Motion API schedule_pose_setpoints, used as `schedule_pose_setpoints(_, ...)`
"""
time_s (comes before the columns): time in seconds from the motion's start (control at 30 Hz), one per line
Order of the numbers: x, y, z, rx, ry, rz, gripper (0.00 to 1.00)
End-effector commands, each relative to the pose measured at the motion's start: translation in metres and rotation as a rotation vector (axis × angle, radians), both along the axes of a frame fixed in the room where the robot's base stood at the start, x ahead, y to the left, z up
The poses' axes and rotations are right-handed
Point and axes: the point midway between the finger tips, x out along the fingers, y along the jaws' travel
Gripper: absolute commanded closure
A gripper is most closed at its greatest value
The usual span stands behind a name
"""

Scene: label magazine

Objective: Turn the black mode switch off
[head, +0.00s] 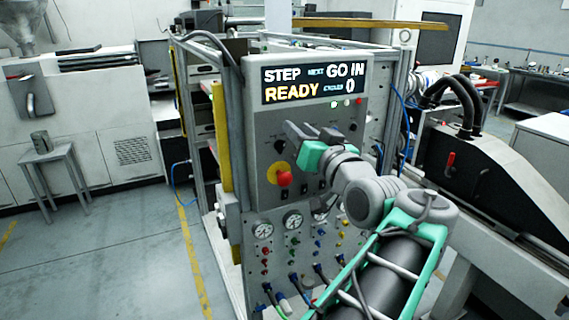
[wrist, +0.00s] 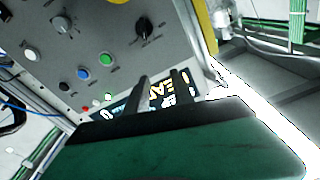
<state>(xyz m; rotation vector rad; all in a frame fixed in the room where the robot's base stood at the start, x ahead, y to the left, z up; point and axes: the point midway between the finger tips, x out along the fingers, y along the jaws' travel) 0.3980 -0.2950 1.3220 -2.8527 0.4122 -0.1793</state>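A black rotary knob (wrist: 145,27) stands out from the grey control panel (wrist: 100,50) in the wrist view, where the panel appears upside down. In the head view the knob (head: 280,147) is on the left side of the panel, just left of my gripper (head: 299,132). The labels around it are too small to read. In the wrist view my gripper (wrist: 163,77) shows two dark fingers with a clear gap and nothing between them. The fingers are apart from the knob and overlap the display in the picture.
The lit display (head: 314,81) reads "STEP", "READY" and "GO IN". A red emergency button (head: 284,179) on yellow sits below the knob. A second knob (wrist: 62,22), a blue button (wrist: 84,74) and a green button (wrist: 105,59) share the panel. Gauges and hoses are lower down.

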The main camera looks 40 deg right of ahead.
Motion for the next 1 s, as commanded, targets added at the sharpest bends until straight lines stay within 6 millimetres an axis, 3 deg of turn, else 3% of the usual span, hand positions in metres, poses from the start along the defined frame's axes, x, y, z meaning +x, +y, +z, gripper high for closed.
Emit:
schedule_pose_setpoints(0.03,-0.011,0.002,-0.03,0.049,0.017,-0.003,0.71)
schedule_pose_setpoints(0.1,-0.02,0.008,-0.057,0.105,0.036,0.006,0.71)
schedule_pose_setpoints(0.2,-0.023,0.014,-0.07,0.142,0.043,0.017,0.71)
schedule_pose_setpoints(0.63,0.042,-0.003,-0.069,0.145,0.047,0.023,0.71)
schedule_pose_setpoints(1.0,0.05,-0.007,-0.07,0.142,0.046,0.017,0.73)
